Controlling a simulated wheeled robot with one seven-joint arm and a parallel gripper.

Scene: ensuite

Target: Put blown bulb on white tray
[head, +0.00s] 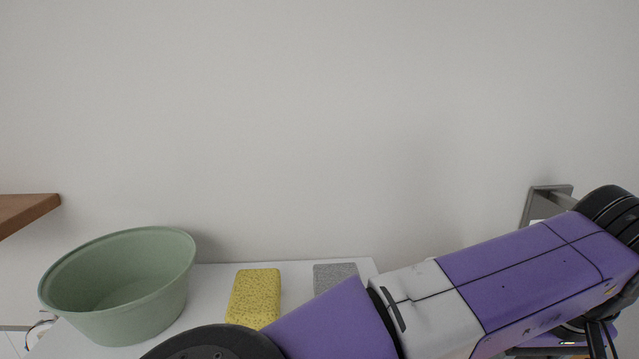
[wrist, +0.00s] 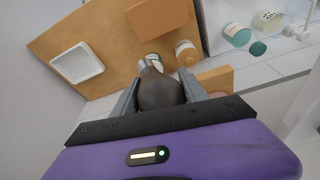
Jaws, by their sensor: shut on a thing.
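In the wrist view my gripper (wrist: 160,84) is shut on a dark, smoky rounded bulb (wrist: 161,92), held between its two grey fingers. The white tray (wrist: 77,63) is a small square dish on a wooden surface (wrist: 108,35), up and left of the bulb and apart from it. In the head view my arm stretches to the right, and neither the bulb nor the tray can be made out there.
A brown box (wrist: 163,24), a white-labelled container (wrist: 150,63) and an amber jar (wrist: 187,53) are beyond the bulb. Teal bottles (wrist: 236,34) stand right. A green bowl (head: 118,290), yellow sponge (head: 254,297) and grey block (head: 334,275) sit on a white top.

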